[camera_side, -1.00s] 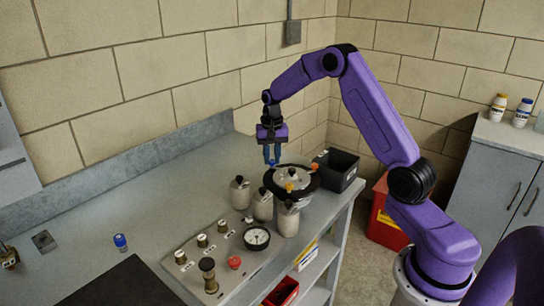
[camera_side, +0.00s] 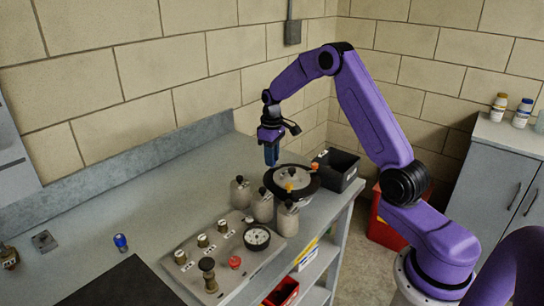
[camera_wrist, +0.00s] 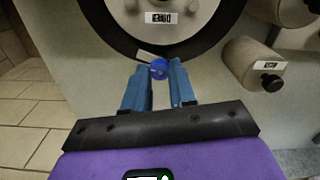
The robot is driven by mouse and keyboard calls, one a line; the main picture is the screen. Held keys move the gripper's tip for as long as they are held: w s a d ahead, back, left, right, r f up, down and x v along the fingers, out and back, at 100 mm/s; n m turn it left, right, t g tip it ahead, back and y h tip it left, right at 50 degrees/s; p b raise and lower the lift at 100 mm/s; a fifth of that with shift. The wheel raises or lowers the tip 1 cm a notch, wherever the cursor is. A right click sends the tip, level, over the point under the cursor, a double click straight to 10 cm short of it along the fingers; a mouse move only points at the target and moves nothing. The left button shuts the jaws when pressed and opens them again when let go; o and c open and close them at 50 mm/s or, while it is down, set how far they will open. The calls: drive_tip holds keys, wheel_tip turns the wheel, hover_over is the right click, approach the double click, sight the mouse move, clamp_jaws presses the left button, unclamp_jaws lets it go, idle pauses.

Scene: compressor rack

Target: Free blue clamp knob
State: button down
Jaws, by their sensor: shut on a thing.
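The blue clamp knob (camera_wrist: 159,68) sits at the edge of the black ring (camera_wrist: 190,45) in the wrist view. My gripper (camera_wrist: 157,74) is shut on it, with one blue finger on each side. An orange knob (camera_side: 289,187) stands on the near side of the ring.
Several grey canisters with knobs, such as one at the left (camera_side: 240,195), stand close in front of the vessel. A black bin (camera_side: 337,170) is to its right. A panel with a gauge (camera_side: 257,238) lies nearer. The bench at left is mostly clear.

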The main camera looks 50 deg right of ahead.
drive_tip(key=n, duration=0.4)
drive_tip(key=shift+n, duration=0.3)
idle(0.3)
drive_tip(key=c, duration=0.9)
unclamp_jaws()
drive_tip(key=shift+r, duration=0.1)
wheel_tip(320, 180, up, 17)
drive_tip(key=shift+r, duration=0.15)
